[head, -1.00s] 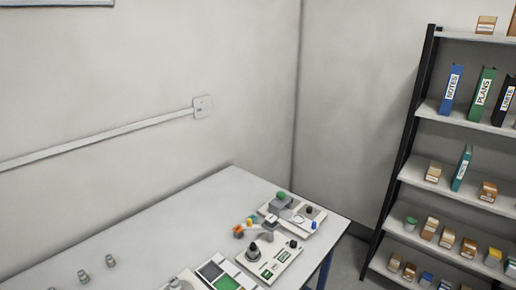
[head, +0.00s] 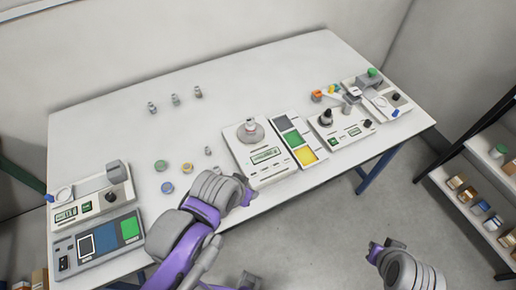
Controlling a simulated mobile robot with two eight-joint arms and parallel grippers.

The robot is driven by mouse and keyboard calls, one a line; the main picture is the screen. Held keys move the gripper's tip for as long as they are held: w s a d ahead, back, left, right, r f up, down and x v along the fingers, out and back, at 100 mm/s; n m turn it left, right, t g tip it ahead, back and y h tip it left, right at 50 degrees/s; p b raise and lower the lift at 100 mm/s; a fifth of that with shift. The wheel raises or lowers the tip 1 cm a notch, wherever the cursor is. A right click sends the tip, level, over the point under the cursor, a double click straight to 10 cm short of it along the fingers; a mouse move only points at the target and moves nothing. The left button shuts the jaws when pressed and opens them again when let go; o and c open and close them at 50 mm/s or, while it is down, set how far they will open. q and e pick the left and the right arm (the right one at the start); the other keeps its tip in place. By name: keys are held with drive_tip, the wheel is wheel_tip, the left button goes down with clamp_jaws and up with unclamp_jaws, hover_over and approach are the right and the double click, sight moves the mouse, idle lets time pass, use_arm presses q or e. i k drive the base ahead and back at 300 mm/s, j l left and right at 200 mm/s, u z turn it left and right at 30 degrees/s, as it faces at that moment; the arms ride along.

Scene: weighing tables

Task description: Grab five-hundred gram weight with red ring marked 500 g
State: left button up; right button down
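Three small grey metal weights stand in a row at the back left of the table, the left one (head: 152,107), the middle one (head: 175,99) and the right one (head: 198,91). No ring colour or marking is readable on them. Another weight (head: 250,127) stands on the pan of the middle scale, with a faint reddish tint near its top; its marking is unreadable. My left gripper (head: 246,190) is above the table's front edge, short of the middle scale; its fingers are mostly hidden by its wrist. My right gripper (head: 377,250) is low over the floor, apart from the table; its opening is unclear.
The middle scale (head: 262,158) stands beside a panel of coloured squares (head: 299,140). More instruments stand at right (head: 340,131) and at the left front (head: 97,241). Small round tins (head: 187,168) lie near my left forearm. The back of the white table (head: 265,70) is clear.

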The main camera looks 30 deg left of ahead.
sight(250, 127)
drive_tip(key=k+j+u, duration=0.1)
drive_tip(key=u, duration=0.25)
drive_tip(key=k+j+u, duration=0.1)
drive_tip(key=j+u, duration=0.45)
drive_tip(key=u, duration=0.15)
drive_tip(key=k, duration=0.05)
